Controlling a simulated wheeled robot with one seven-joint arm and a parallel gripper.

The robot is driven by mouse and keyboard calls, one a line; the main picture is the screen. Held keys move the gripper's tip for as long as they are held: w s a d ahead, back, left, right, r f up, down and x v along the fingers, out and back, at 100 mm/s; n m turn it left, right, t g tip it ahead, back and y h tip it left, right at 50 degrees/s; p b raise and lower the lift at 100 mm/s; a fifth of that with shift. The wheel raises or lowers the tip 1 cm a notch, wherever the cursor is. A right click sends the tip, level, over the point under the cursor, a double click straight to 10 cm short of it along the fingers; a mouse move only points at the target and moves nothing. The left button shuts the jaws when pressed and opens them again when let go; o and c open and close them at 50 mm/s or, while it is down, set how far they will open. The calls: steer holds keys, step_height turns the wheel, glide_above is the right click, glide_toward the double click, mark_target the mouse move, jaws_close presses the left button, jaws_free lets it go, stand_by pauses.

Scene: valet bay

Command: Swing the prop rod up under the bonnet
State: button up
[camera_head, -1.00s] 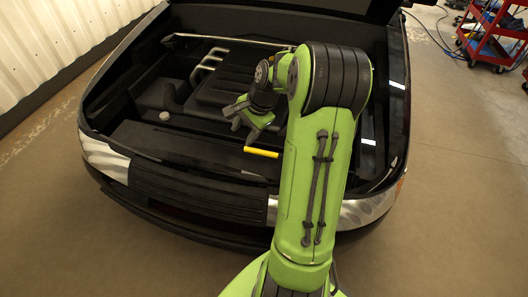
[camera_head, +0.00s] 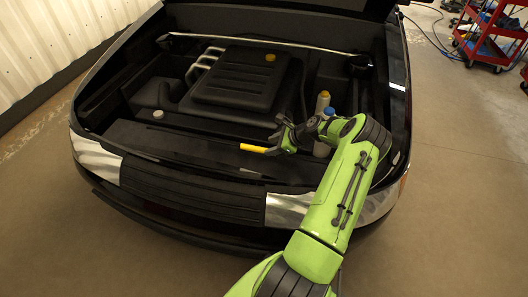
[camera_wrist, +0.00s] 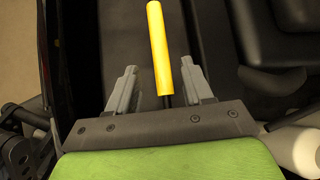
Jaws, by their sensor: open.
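The prop rod's yellow grip (camera_head: 260,148) lies low across the front panel of the engine bay. In the wrist view the yellow grip (camera_wrist: 158,45) points away from me, with a thin dark rod running back from its near end. My gripper (camera_head: 274,143) is at the right end of the grip in the head view. In the wrist view my gripper (camera_wrist: 158,80) is open, with one finger on each side of the grip's near end and gaps on both sides. The raised bonnet (camera_head: 372,8) shows only as a dark edge at the top.
The engine cover (camera_head: 235,80) fills the middle of the bay. A silver bar (camera_head: 265,43) crosses behind it. A yellow-capped bottle (camera_head: 322,101) stands close to my gripper. A red tool cart (camera_head: 490,38) is at the far right. The floor right of the car is clear.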

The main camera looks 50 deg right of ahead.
mark_target(262, 149)
steer(key=b+x, duration=0.1)
steer(key=x, duration=0.4)
steer(key=shift+w+f, duration=0.1)
steer(key=shift+w, duration=0.05)
steer(key=shift+c, duration=0.3)
jaws_close()
